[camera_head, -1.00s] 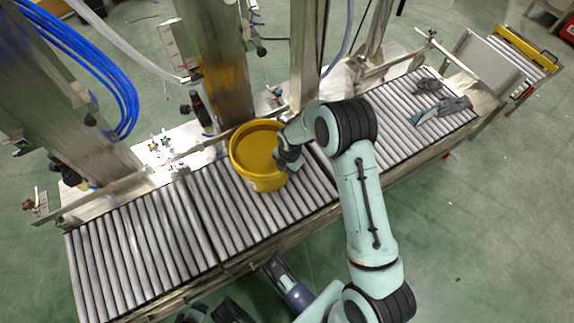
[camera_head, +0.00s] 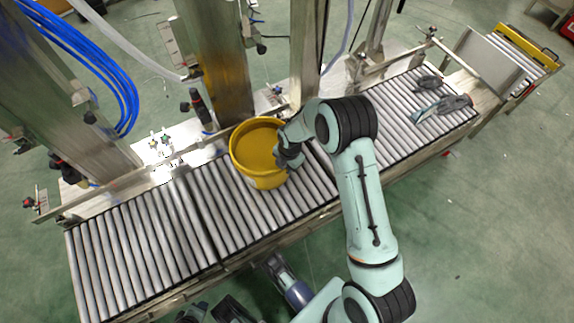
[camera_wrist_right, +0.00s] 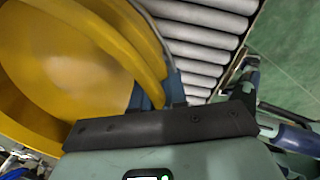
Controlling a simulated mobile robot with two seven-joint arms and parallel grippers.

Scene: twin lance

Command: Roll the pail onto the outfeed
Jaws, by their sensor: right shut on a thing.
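The yellow pail (camera_head: 262,180) stands upright on the roller conveyor (camera_head: 222,215), beside the metal column. My right gripper (camera_head: 284,160) is at the pail's right rim and shut on it. In the right wrist view, the blue fingers (camera_wrist_right: 160,92) meet the pail's yellow rim (camera_wrist_right: 125,35), and the pail's inside fills the left of the picture. Where the fingertips touch the rim is partly hidden. The conveyor runs on to the upper right as a further roller section (camera_head: 400,100), partly behind my right arm. My left gripper is not clearly visible.
Dark gloves or tools (camera_head: 440,106) lie on the rollers at the far right. Metal columns (camera_head: 215,60) stand along the conveyor's back edge. Blue hoses (camera_head: 100,65) hang at the upper left. The rollers left of the pail are clear.

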